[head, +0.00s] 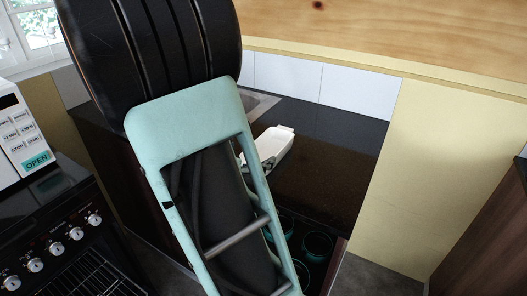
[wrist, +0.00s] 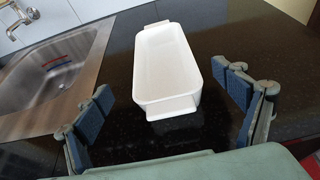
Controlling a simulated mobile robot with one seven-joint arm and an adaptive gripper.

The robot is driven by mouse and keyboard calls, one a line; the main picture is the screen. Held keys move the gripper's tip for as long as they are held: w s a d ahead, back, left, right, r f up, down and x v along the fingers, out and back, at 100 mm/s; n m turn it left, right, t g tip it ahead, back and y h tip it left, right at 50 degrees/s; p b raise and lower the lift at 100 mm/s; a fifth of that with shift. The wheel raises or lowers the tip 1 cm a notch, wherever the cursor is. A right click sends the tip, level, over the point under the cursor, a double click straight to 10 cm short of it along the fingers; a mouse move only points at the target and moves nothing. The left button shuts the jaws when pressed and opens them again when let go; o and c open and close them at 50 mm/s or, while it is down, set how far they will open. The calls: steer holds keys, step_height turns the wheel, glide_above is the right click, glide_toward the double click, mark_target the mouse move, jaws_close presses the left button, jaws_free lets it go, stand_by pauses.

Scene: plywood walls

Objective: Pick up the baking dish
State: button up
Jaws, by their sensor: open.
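The baking dish (wrist: 167,103) is a white, deep rectangular dish with a tab handle at each short end. It rests upright on the dark countertop, with its long side running away from me in the wrist view. In the head view the dish (head: 275,143) shows partly, behind my arm. My gripper (wrist: 168,112) is open, with a blue-padded finger to the left and another to the right of the dish's near end. The fingers look apart from the dish. In the head view my arm hides most of my gripper.
A steel sink (wrist: 62,80) with a tap lies left of the dish. The dark countertop (head: 320,172) is clear to the dish's right. A white microwave (head: 17,132) and an oven (head: 75,235) stand at the left.

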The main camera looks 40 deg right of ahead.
mark_target(268, 156)
steer(key=x, duration=0.7)
steer(key=b+x, duration=0.1)
steer(key=x, duration=0.2)
steer(key=shift+s+d+r, duration=0.1)
steer(key=shift+d+r, duration=0.1)
steer(key=shift+d, duration=0.15)
steer(key=shift+c, duration=0.2)
steer(key=shift+r, duration=0.1)
steer(key=c, duration=1.8)
